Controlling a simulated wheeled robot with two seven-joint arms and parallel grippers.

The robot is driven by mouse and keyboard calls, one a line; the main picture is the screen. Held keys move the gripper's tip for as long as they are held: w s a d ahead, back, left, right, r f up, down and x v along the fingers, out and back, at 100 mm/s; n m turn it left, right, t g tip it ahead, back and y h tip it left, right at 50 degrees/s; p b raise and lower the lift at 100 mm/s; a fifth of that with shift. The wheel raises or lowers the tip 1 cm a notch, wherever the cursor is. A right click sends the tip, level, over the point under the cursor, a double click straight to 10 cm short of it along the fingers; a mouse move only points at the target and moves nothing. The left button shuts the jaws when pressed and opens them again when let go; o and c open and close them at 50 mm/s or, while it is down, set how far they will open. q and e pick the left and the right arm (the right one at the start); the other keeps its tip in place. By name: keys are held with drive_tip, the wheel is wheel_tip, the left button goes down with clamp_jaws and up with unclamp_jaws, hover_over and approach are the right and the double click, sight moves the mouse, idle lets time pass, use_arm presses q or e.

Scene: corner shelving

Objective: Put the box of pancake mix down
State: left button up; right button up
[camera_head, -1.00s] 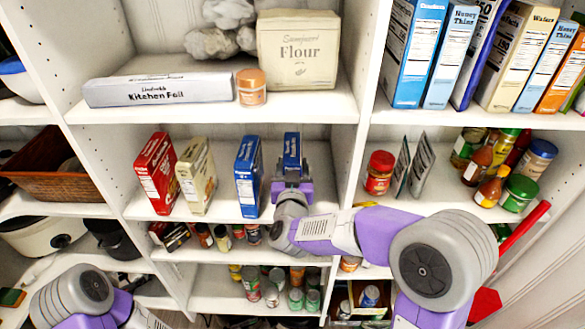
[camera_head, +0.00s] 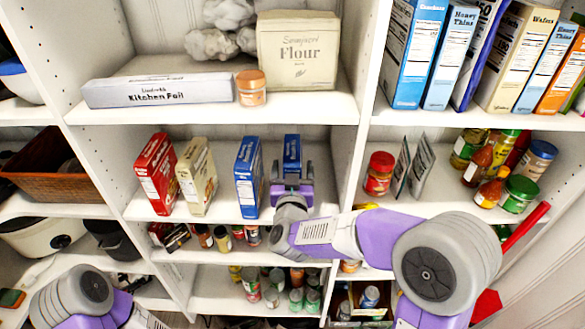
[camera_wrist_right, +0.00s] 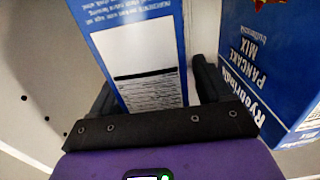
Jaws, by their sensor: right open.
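A blue box (camera_head: 292,150) stands upright on the middle shelf, at the right end of the row of boxes. My right gripper (camera_head: 292,172) is open, with one finger on each side of this box. In the right wrist view the box's narrow printed side (camera_wrist_right: 150,70) is between the spread fingers, with small gaps visible. A second blue box (camera_head: 248,177) stands to its left. In the right wrist view this second box (camera_wrist_right: 265,70) reads "Pancake Mix", upside down. The front of the box between my fingers is not visible. My left gripper is out of view.
A red box (camera_head: 157,175) and a cream box (camera_head: 196,178) stand farther left on the same shelf. A shelf divider (camera_head: 350,170) rises right of my gripper, with a jar (camera_head: 379,173) beyond it. Flour (camera_head: 298,50) sits on the shelf above.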

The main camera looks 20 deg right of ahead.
drive_tip(key=v, duration=1.1)
drive_tip(key=shift+s+b, duration=0.2)
drive_tip(key=shift+b, duration=0.15)
drive_tip(key=shift+a, duration=0.1)
